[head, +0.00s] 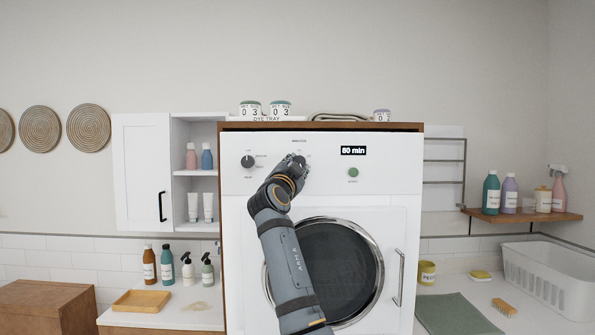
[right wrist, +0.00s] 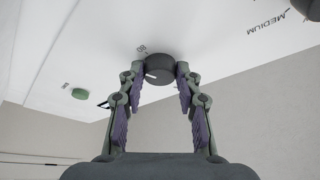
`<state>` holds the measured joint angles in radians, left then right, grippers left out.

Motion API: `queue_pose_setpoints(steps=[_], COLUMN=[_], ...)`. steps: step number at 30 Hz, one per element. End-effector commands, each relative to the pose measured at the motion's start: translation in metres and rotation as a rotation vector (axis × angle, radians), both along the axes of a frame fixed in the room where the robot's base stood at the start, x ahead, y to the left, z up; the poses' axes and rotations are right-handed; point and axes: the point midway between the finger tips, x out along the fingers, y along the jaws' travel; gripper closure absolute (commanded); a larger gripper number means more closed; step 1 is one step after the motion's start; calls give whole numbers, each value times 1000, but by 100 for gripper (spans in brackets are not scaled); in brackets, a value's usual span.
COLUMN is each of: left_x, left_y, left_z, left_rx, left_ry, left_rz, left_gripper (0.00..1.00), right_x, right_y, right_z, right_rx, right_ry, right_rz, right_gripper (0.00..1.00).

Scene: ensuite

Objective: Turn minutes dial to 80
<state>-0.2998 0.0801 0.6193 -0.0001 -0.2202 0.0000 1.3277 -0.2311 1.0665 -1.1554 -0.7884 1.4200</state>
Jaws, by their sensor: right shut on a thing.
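The white dryer (head: 380,185) stands upright in the middle of the head view. Its display (head: 353,151) reads "80 min". My right gripper (head: 297,165) is at the minutes dial, on the front panel between the other dial (head: 248,161) and the green button (head: 353,172); it mostly hides the dial there. In the right wrist view, the fingers of the gripper (right wrist: 159,72) are closed on opposite sides of the dark round minutes dial (right wrist: 158,70). My left gripper is out of view.
The round door (head: 340,270) is shut below the panel, with a vertical handle (head: 400,278) at its right. Counter jars (head: 250,109) and a folded cloth (head: 340,117) sit on top. Bottles and a white basket (head: 550,280) stand off to the sides.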

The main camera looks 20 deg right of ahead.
Motion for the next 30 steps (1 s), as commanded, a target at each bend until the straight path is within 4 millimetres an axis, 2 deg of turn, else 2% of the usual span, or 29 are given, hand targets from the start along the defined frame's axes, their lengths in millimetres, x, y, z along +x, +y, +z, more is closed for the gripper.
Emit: queue_pose_setpoints(steps=[12,30], left_x=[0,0], left_y=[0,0], left_z=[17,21], left_rx=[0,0], left_ry=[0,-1], left_rz=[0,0], left_gripper=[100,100], right_x=[1,1], right_y=[2,3], right_z=[4,2], right_rx=[259,339], right_ry=[-73,-97], right_rz=[1,1], right_gripper=[98,98])
